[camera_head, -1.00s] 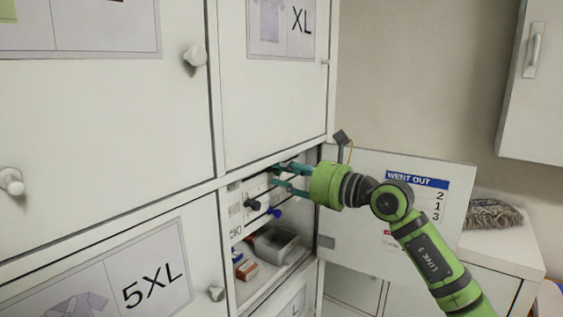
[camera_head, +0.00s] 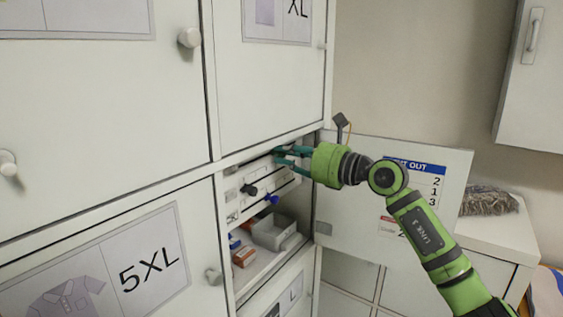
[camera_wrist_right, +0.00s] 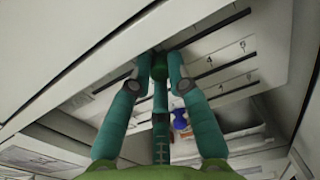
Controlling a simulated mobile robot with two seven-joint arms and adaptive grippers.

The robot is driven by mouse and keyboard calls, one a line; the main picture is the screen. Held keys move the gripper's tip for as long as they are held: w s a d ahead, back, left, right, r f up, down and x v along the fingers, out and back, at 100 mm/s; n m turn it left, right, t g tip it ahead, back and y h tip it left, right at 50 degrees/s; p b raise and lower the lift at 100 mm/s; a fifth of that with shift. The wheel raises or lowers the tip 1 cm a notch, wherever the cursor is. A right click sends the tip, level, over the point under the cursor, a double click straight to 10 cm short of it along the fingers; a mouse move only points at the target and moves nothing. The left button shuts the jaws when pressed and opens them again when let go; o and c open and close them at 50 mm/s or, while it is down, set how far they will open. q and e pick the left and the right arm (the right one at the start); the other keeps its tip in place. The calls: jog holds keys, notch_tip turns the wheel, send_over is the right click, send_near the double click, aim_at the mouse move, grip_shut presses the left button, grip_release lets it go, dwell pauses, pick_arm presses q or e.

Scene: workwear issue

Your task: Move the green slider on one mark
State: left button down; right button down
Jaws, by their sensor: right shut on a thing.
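The slider panel (camera_head: 232,196) is in the open compartment of the white cabinet, with slots and printed marks. My right gripper (camera_head: 280,156) reaches in from the right at the top slot. In the right wrist view its teal fingers (camera_wrist_right: 160,60) are closed around the green slider (camera_wrist_right: 159,69), which is mostly hidden between them. The digits beside the slots are too small to read surely. A black slider (camera_head: 249,190) and a blue slider (camera_head: 271,199) sit lower on the panel. The blue one also shows in the right wrist view (camera_wrist_right: 180,121). My left gripper is not in view.
The open compartment door (camera_head: 345,235) stands right of the opening, behind my right arm, with a "WENT OUT" sheet (camera_head: 433,185). Below the panel are a pale bin (camera_head: 290,240) and an orange-red box (camera_head: 244,256). Closed cabinet doors (camera_head: 100,110) are at left.

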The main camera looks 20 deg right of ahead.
jog(key=shift+w+d, duration=0.3)
jog(key=shift+d, duration=0.05)
jog(key=c, duration=1.4)
grip_release()
jog(key=v, duration=1.1)
jog(key=shift+s+d, duration=0.25)
jog(key=shift+s, duration=0.1)
